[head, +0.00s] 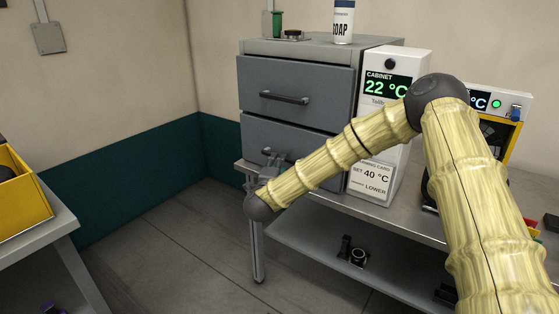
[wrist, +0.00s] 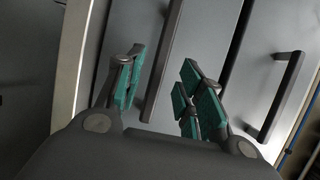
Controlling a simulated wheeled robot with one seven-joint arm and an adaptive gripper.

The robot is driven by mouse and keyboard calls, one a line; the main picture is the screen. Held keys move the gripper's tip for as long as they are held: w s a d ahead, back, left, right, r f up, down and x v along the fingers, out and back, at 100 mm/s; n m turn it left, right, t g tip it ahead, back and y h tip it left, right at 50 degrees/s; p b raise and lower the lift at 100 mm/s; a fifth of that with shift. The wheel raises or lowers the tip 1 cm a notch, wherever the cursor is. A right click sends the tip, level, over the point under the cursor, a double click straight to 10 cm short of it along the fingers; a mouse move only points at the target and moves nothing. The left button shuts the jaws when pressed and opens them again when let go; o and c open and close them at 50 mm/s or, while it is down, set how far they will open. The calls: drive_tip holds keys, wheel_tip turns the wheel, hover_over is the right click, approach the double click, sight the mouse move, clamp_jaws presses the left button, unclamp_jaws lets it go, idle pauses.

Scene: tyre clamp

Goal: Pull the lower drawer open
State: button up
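The grey cabinet (head: 325,49) has two drawers, and both look shut. The upper drawer (head: 325,88) has a dark bar handle (head: 284,98), clear of my gripper. The lower drawer (head: 268,131) is partly hidden by my arm and gripper (head: 271,161), which is at its handle. In the wrist view my gripper (wrist: 162,70) is open, with green-padded fingers apart. The lower drawer's handle (wrist: 168,45) runs between the fingers, with a gap visible on each side. The upper handle (wrist: 278,95) lies to the right, outside the fingers.
The cabinet stands on a grey bench with a lower shelf (head: 330,253). A white temperature display (head: 392,65) stands beside it. A soap bottle (head: 343,22) and green cup (head: 277,23) are on top. A yellow bin (head: 22,203) is at left. The floor (head: 185,245) between is clear.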

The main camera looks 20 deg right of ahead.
drive_tip(key=shift+x, duration=1.9)
